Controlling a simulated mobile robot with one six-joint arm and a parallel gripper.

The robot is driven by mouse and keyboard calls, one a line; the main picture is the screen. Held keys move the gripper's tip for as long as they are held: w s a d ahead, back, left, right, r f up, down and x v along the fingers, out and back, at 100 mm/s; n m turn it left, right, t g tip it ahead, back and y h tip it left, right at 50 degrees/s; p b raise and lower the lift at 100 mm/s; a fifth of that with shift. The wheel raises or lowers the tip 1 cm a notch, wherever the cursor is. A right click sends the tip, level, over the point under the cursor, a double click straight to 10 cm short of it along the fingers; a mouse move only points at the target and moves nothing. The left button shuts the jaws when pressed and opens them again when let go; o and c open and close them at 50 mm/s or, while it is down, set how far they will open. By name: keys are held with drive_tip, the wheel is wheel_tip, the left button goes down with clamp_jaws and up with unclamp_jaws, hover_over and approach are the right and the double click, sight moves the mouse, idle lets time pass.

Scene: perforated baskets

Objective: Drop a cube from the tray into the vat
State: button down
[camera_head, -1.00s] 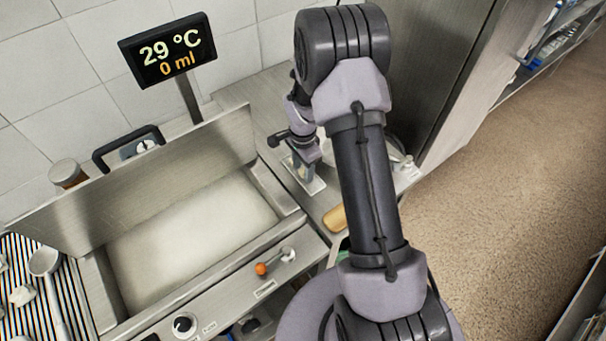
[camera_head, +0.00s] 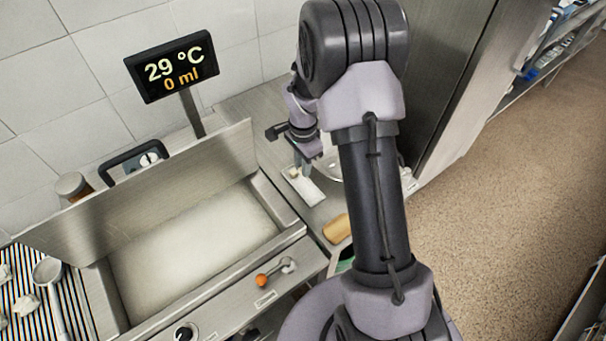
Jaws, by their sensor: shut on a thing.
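The vat (camera_head: 272,194) is a steel basin with a pale bottom and a raised lid, left of my arm. The tray (camera_head: 312,193) is a small whitish plate on the counter to the right of the vat. A small beige piece (camera_head: 293,173), perhaps a cube, shows at its far left end. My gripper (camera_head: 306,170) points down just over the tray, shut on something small. What it holds is too small and hidden to make out, likely a cube.
A display (camera_head: 172,67) reading 29 °C and 0 ml stands behind the vat. The raised lid (camera_head: 150,195) has a black handle (camera_head: 133,160). An orange-tipped lever (camera_head: 275,272) is at the vat's front. A tan block (camera_head: 337,229) lies near the tray. A ladle (camera_head: 50,285) lies left.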

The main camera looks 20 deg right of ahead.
drive_tip(key=r, duration=0.3)
drive_tip(key=shift+a, duration=0.35)
drive_tip(key=s+a+r, duration=0.2)
drive_tip(key=a+r, duration=0.1)
drive_tip(key=a, duration=0.5)
drive_tip(key=s+a+r, duration=0.1)
drive_tip(key=a+r, duration=0.1)
drive_tip(key=a, duration=0.7)
drive_tip(key=s+a+f+b, duration=0.1)
drive_tip(key=s+a+b, duration=0.1)
drive_tip(key=a, duration=0.7)
drive_tip(key=s+a+f+b, duration=0.2)
drive_tip(key=a+b, duration=0.2)
drive_tip(key=a, duration=0.4)
drive_tip(key=shift+a+f, duration=0.3)
drive_tip(key=shift+a, duration=0.1)
